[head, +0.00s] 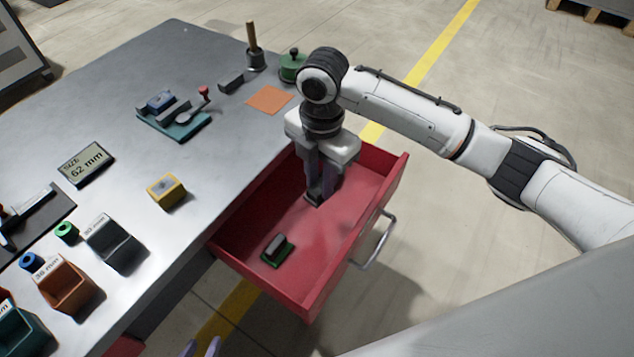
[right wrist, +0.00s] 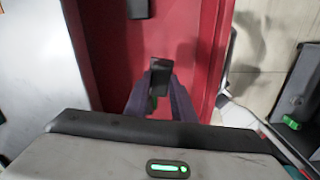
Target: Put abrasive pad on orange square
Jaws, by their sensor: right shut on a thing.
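The orange square (head: 269,99) lies flat and bare near the far right edge of the grey table. My right gripper (head: 316,197) is over the open red drawer, pointing down, and shut on a small dark block (right wrist: 160,76). The fingers hide part of the block, and I cannot tell if it is clear of the drawer floor. A green pad-like piece with a grey block on top (head: 278,250) lies in the drawer's near part. I cannot tell for certain which of these is the abrasive pad. My left gripper (head: 201,347) shows only its fingertips at the bottom edge, apart.
The drawer (head: 337,279) has raised walls around my right gripper. A green round item (head: 292,66) and a wooden-handled tool (head: 253,50) stand behind the orange square. A teal fixture (head: 175,122) is left of it. A yellow block (head: 166,190) and bins stand nearer.

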